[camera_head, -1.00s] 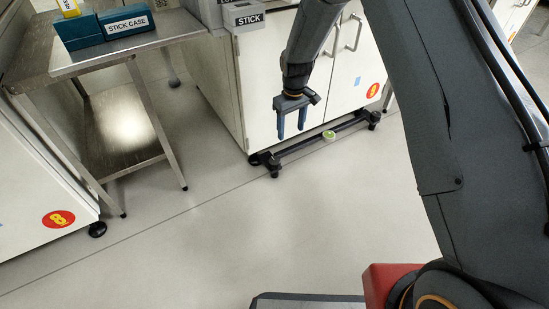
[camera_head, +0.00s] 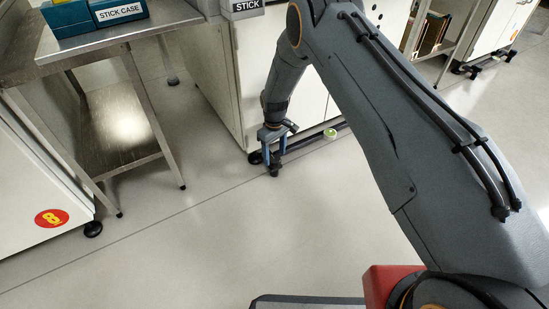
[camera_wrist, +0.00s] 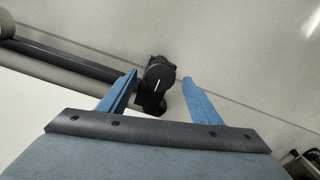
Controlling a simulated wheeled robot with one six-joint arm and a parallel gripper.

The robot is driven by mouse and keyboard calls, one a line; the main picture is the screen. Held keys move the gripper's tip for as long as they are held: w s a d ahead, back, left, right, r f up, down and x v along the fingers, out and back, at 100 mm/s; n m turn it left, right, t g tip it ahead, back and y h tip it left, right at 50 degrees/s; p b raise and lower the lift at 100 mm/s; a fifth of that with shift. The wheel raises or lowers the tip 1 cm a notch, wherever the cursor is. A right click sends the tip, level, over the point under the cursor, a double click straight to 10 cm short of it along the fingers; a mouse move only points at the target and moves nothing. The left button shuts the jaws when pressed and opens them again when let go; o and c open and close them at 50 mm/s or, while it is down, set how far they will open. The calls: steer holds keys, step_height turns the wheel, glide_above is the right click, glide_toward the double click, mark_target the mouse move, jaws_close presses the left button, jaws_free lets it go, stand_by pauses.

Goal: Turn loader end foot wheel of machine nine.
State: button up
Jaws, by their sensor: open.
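The foot wheel (camera_wrist: 161,72) is a black round knob with a white line mark, at the end of a dark bar low along the white machine (camera_head: 222,95). In the wrist view it shows between the tips of my gripper (camera_wrist: 160,88). My gripper's two blue fingers are open, one on each side of the wheel, with a gap visible at the right finger. Contact at the left finger cannot be told. In the head view my gripper (camera_head: 272,155) points down over the wheel (camera_head: 274,171) at the machine's near left corner, partly hiding it.
A steel table (camera_head: 160,43) with blue stick cases (camera_head: 122,12) stands at the left. Machine 8 (camera_head: 30,190) is at the far left. A round green-and-white item (camera_head: 330,133) sits on the bar. The floor (camera_head: 190,235) in front is clear.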

steer(key=shift+f, duration=0.7)
steer(key=c, duration=1)
steer(key=shift+c, duration=0.2)
steer(key=m+p, duration=0.1)
steer(key=m, duration=0.3)
steer(key=shift+r, duration=0.1)
steer(key=m, duration=0.5)
steer(key=shift+p, duration=0.4)
steer(key=shift+m, duration=0.3)
steer(key=o, duration=1)
steer(key=shift+d, duration=0.1)
